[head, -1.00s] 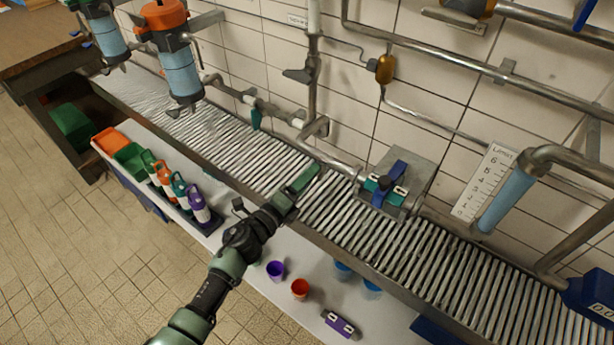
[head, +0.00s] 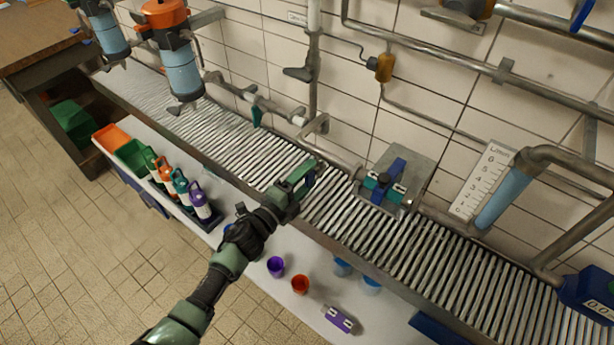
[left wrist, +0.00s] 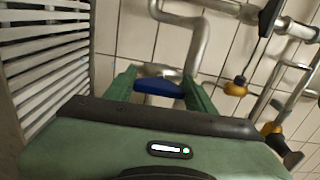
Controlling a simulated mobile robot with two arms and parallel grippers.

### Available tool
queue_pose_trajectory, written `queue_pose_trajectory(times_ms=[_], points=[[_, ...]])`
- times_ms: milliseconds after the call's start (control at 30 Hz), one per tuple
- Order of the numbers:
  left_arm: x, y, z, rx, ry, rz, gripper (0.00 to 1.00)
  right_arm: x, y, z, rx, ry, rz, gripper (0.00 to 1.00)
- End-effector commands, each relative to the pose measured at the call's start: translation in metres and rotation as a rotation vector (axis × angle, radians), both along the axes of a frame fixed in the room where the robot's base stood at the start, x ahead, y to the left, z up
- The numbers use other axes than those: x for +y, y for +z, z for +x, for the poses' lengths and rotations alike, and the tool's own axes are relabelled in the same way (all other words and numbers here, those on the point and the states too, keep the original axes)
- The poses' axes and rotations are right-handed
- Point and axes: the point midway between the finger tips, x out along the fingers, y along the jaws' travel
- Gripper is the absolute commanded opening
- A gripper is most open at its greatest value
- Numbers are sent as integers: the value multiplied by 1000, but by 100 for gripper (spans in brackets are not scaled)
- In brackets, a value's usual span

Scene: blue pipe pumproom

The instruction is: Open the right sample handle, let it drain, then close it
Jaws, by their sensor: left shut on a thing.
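My left gripper (head: 304,175) is over the ribbed drain channel, below the wall pipe. In the left wrist view its two green fingers (left wrist: 160,90) are shut on a blue handle (left wrist: 158,89), which lies across between them by a bent grey pipe. In the head view only a small blue part of this handle (head: 311,181) shows beside the fingers; the rest is hidden. A teal handle (head: 256,117) hangs down from the pipe further left. No flowing liquid can be made out. My right gripper is not in view.
A grey valve box with a blue lever (head: 391,180) is right of my gripper. The tiled floor at lower left is clear.

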Motion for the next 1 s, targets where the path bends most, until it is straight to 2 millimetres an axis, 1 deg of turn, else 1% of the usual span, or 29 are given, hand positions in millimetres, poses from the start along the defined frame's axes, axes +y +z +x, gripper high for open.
queue_pose_trajectory(times_ms=[133,167,200,233,533,633,1000], points=[[1,-1,0,5,2,-4,14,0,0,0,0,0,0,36],[1,-1,0,5,2,-3,57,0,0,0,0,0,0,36],[1,-1,0,5,2,-4,69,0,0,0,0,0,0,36],[1,-1,0,5,2,-3,76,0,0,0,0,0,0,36],[1,-1,0,1,1,0,76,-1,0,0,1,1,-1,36],[5,-2,-5,3,2,1,76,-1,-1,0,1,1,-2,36],[39,-3,-52,4,2,0,76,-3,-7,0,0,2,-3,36]])
